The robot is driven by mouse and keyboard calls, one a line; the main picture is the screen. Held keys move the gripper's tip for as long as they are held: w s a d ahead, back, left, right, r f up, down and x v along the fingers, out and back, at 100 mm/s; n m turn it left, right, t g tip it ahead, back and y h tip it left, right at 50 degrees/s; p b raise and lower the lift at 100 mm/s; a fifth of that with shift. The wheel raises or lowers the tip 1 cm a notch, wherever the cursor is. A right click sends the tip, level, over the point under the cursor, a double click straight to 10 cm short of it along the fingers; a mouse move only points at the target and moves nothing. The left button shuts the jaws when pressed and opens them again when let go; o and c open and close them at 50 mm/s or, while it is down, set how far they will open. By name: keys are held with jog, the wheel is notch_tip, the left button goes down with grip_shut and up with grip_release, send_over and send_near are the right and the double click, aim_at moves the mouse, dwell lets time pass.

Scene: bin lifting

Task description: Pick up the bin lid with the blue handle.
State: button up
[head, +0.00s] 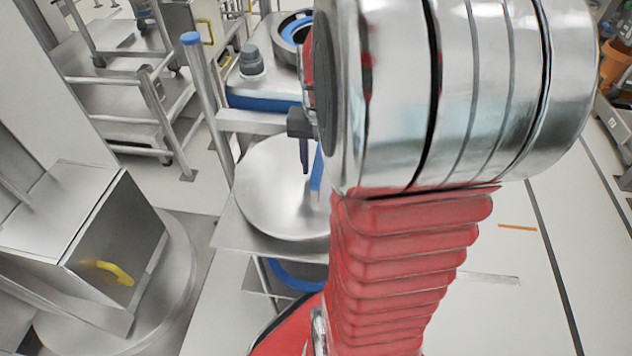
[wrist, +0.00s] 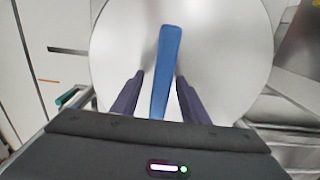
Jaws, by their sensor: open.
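The bin lid (head: 270,195) is a round, shiny metal disc on a metal stand in the head view, partly hidden by my arm. It also fills the upper middle of the wrist view (wrist: 225,50). Its blue handle (wrist: 168,62) is an upright-looking bar in the wrist view; only a sliver of the handle (head: 316,172) shows beside my arm in the head view. My gripper (wrist: 157,85) is open, with one dark finger on each side of the handle's near part. I cannot tell whether the fingers touch it. In the head view, one dark finger of my gripper (head: 304,155) shows above the lid.
A blue-edged unit with a dark knob (head: 252,62) stands just behind the lid. A blue-capped post (head: 191,40) rises left of the stand. A metal box with a yellow handle (head: 108,270) is at the left. Metal carts (head: 110,85) stand behind. The floor at the right is mostly open.

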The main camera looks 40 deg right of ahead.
jog(key=shift+f, duration=0.15)
jog(key=shift+c, duration=0.2)
grip_shut()
dwell(0.4)
dwell(0.8)
jog(key=shift+d, duration=0.1)
